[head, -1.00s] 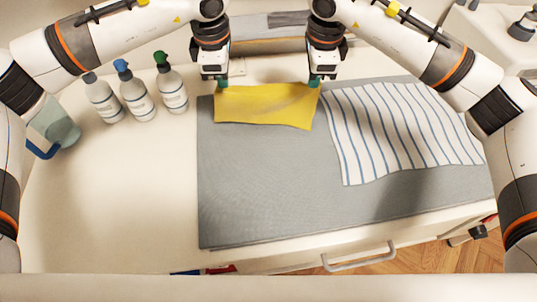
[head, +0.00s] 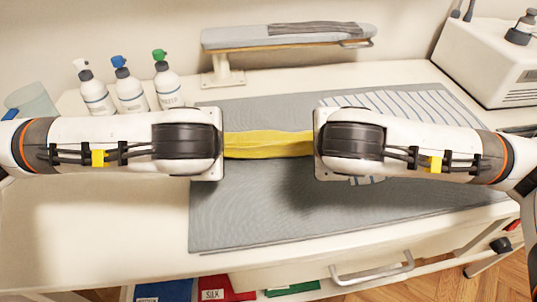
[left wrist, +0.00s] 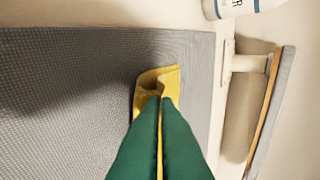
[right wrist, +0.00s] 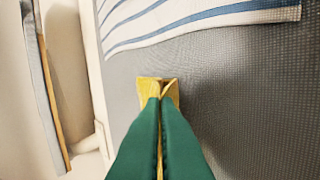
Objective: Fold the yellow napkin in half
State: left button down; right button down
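The yellow napkin (head: 268,145) stretches between my two arms over the grey mat in the head view. It looks like a narrow band with a crease along it. In the left wrist view my left gripper (left wrist: 160,105) has its green fingers together on the napkin (left wrist: 157,80), which curls around the tips. In the right wrist view my right gripper (right wrist: 158,102) has its green fingers together on the napkin (right wrist: 155,85). In the head view both grippers and the napkin's ends are hidden behind my forearms.
Several bottles (head: 130,92) stand at the back left, near a small ironing board (head: 285,36). A white machine (head: 500,60) stands at the back right.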

pick_arm(q)
jog(key=shift+s+f+t, duration=0.4)
jog(key=shift+s+f, duration=0.1)
jog(key=shift+s, duration=0.05)
pick_arm(e)
jog(key=shift+s+f+t, duration=0.4)
jog(key=shift+s+f, duration=0.1)
jog(key=shift+s, duration=0.05)
pick_arm(q)
jog(key=shift+s+f+b, duration=0.2)
jog(key=shift+s+b, duration=0.05)
jog(key=shift+b, duration=0.05)
pick_arm(e)
jog(key=shift+s+f+t, duration=0.2)
jog(key=shift+t, duration=0.1)
pick_arm(q)
jog(key=shift+f+t, duration=0.3)
jog(key=shift+t, duration=0.3)
pick_arm(e)
jog(key=shift+s+f+t, duration=0.1)
jog(key=shift+f+t, duration=0.2)
pick_arm(q)
jog(key=shift+s, duration=0.1)
jog(key=shift+s, duration=0.1)
pick_arm(e)
jog(key=shift+s, duration=0.15)
